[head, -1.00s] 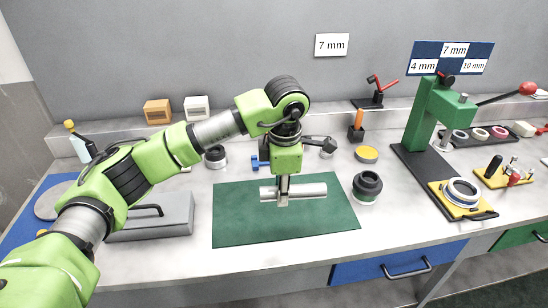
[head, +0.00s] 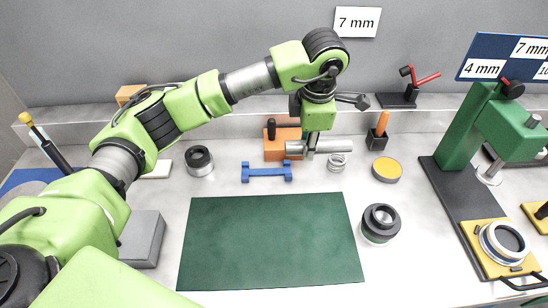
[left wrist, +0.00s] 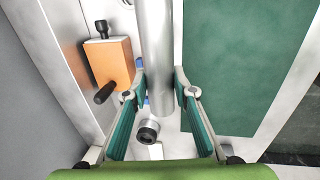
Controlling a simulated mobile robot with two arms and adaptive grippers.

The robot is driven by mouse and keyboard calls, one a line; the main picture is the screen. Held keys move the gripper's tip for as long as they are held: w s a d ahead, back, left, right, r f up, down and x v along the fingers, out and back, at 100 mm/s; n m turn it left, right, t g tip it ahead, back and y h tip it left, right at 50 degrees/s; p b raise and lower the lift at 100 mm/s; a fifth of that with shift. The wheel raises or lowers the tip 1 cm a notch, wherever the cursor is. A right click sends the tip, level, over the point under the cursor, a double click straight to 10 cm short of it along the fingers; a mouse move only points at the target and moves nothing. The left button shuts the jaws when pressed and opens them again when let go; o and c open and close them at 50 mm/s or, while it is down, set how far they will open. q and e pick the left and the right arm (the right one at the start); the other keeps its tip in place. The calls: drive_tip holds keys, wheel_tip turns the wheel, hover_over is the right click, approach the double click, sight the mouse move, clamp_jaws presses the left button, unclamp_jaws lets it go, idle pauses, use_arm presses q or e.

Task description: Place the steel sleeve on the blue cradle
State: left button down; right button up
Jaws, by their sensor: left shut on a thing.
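The steel sleeve (head: 334,147) is a plain silvery tube, held roughly level above the back of the bench. My left gripper (head: 310,154) is shut on it, pointing down. In the left wrist view the sleeve (left wrist: 154,40) runs between the two fingers of my left gripper (left wrist: 160,80). The blue cradle (head: 267,173) stands on the bench behind the green mat, left of and nearer than the sleeve, apart from it. In the left wrist view the sleeve and fingers hide most of the cradle; only small blue bits show. My right gripper is out of view.
An orange block with a black knob (head: 282,150) stands close behind the sleeve's left end. A spring-like coil (head: 338,162) lies beneath its right end. A dark ring (head: 199,160), a yellow-topped tin (head: 386,170) and a black-and-silver part (head: 380,222) stand around. The green mat (head: 270,240) is bare.

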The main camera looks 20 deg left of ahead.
sight(293, 144)
use_arm(q)
drive_tip(key=shift+a+r, duration=0.1)
drive_tip(key=shift+a, duration=0.1)
drive_tip(key=a, duration=0.1)
drive_tip(key=a+f+p, duration=0.1)
drive_tip(key=a, duration=0.1)
drive_tip(key=shift+s+a+f, duration=0.1)
drive_tip(key=a+f+p, duration=0.1)
drive_tip(key=a+f, duration=0.1)
drive_tip(key=a, duration=0.1)
drive_tip(key=a+f+p, duration=0.1)
drive_tip(key=a+f, duration=0.1)
drive_tip(key=a, duration=0.1)
drive_tip(key=a+f+p, duration=0.1)
drive_tip(key=a+f, duration=0.2)
drive_tip(key=shift+s, duration=0.1)
drive_tip(key=shift+a+f, duration=0.4)
drive_tip(key=shift+f, duration=0.1)
drive_tip(key=f+p, duration=0.2)
drive_tip(key=f, duration=0.1)
drive_tip(key=shift+a, duration=0.3)
drive_tip(key=shift+f, duration=0.3)
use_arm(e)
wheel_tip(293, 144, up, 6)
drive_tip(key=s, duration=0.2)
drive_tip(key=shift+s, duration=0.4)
use_arm(q)
drive_tip(key=shift+f, duration=0.1)
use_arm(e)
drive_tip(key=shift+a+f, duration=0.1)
